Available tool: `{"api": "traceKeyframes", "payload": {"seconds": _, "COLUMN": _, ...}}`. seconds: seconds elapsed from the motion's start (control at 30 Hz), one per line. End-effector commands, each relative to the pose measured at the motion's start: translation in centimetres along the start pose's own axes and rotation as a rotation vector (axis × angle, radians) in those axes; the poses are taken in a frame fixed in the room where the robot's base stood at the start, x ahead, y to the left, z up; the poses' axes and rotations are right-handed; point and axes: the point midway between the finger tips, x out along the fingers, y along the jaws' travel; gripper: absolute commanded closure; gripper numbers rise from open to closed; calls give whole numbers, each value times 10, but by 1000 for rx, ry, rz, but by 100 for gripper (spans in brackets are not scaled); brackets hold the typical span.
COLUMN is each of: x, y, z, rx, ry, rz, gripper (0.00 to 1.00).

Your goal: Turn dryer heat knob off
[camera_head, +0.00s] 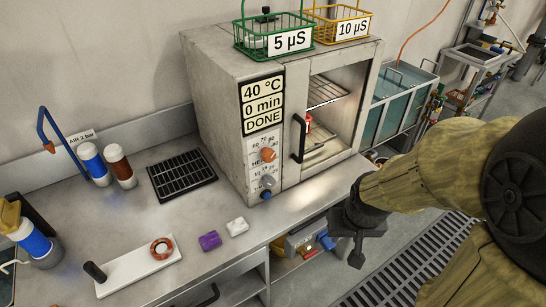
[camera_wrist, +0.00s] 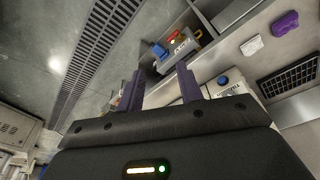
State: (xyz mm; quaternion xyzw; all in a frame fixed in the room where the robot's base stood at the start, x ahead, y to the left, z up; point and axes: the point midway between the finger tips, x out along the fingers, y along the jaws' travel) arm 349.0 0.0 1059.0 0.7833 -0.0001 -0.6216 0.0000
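The dryer (camera_head: 222,75) is a worn grey metal box on the bench, with its display reading 40 °C, 0 min, DONE. The heat knob (camera_head: 268,154) is the orange one on the control strip, with a scale showing 60, 70 and 80 around it. A grey timer-like knob (camera_head: 267,181) and a small blue button (camera_head: 266,195) sit below it. My gripper (camera_head: 357,262) hangs in front of the bench, low and right of the knobs, apart from the dryer. In the wrist view its two purple-grey fingers (camera_wrist: 162,90) stand apart with nothing between them.
The dryer door handle (camera_head: 298,138) juts out right of the control strip. Green (camera_head: 275,48) and yellow (camera_head: 340,30) baskets stand on top. A purple block (camera_head: 210,241) and a white block (camera_head: 237,227) lie near the bench edge. A shelf below holds items; the floor grate (camera_head: 405,280) is clear.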

Motion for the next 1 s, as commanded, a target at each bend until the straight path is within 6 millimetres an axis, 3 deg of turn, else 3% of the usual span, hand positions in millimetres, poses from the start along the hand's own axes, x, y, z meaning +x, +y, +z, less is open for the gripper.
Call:
{"api": "traceKeyframes", "payload": {"seconds": 0.03, "x": 0, "y": 0, "z": 0, "rx": 0, "ry": 0, "rz": 0, "gripper": 58}}
{"api": "traceKeyframes", "payload": {"seconds": 0.13, "x": 4, "y": 1, "z": -2, "rx": 1, "ry": 16, "rz": 3, "gripper": 41}}
{"api": "traceKeyframes", "payload": {"seconds": 0.27, "x": 20, "y": 7, "z": -15, "rx": 1, "ry": 99, "rz": 17, "gripper": 41}}
{"api": "traceKeyframes", "payload": {"seconds": 0.53, "x": 62, "y": 14, "z": -79, "rx": -7, "ry": 510, "rz": -6, "gripper": 41}}
{"api": "traceKeyframes", "payload": {"seconds": 0.8, "x": 69, "y": -17, "z": -123, "rx": -66, "ry": 921, "rz": -218, "gripper": 41}}
{"api": "traceKeyframes", "payload": {"seconds": 1.0, "x": 62, "y": -53, "z": -123, "rx": -133, "ry": 1132, "rz": -480, "gripper": 41}}
